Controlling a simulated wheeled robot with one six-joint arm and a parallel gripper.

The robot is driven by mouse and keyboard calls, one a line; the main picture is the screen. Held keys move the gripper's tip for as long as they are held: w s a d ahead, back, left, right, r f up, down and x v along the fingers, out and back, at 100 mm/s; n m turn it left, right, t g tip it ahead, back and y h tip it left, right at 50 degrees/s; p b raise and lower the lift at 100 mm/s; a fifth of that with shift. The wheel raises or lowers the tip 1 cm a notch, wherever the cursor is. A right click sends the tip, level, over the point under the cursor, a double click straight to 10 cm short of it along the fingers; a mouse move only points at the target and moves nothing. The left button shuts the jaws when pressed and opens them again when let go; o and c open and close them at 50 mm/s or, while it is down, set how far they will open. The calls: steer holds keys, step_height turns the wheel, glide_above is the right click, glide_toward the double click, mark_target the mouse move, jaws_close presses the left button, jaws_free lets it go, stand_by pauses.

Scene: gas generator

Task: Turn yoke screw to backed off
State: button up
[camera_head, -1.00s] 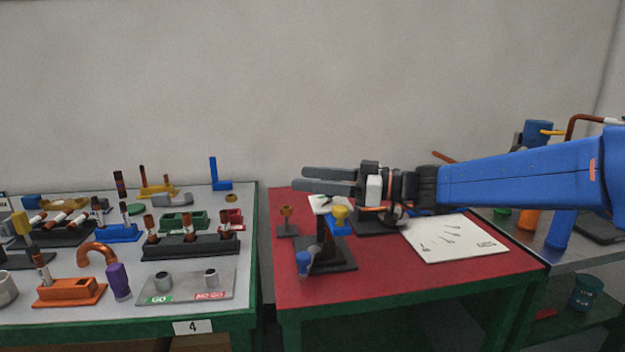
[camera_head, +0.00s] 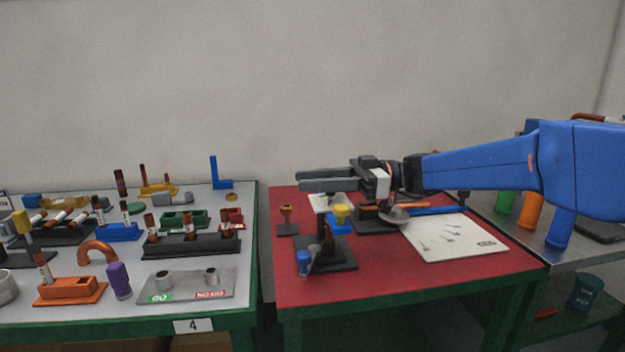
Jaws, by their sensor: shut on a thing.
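A black stand (camera_head: 333,260) with an upright post and a blue part (camera_head: 303,262) low on its left stands near the front left of the red table. My gripper (camera_head: 308,181) reaches in from the right, its two grey fingers level over the top of the post. It is shut on the yoke screw at the top of the stand. The screw itself is hidden between and behind the fingers, so its turned position cannot be seen.
A white sheet (camera_head: 455,238) lies at right, beside a grey disc (camera_head: 393,217). The grey bench (camera_head: 70,312) at left is crowded. Bare red table lies in front.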

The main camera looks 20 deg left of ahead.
steer(key=shift+s+d+n+g+h, duration=0.15)
steer(key=shift+s+n+g+h, duration=0.05)
steer(key=shift+n+g+h, duration=0.65)
steer(key=shift+s+d+n+g+h, duration=0.15)
steer(key=shift+n+g+h, duration=0.6)
steer(key=shift+g, duration=0.2)
steer(key=shift+s+d+n+g+h, duration=0.15)
steer(key=shift+s+n+g+h, duration=0.05)
steer(key=shift+n+g+h, duration=0.6)
steer(key=o, duration=1.1)
steer(key=shift+c, duration=0.2)
steer(key=shift+d, duration=0.1)
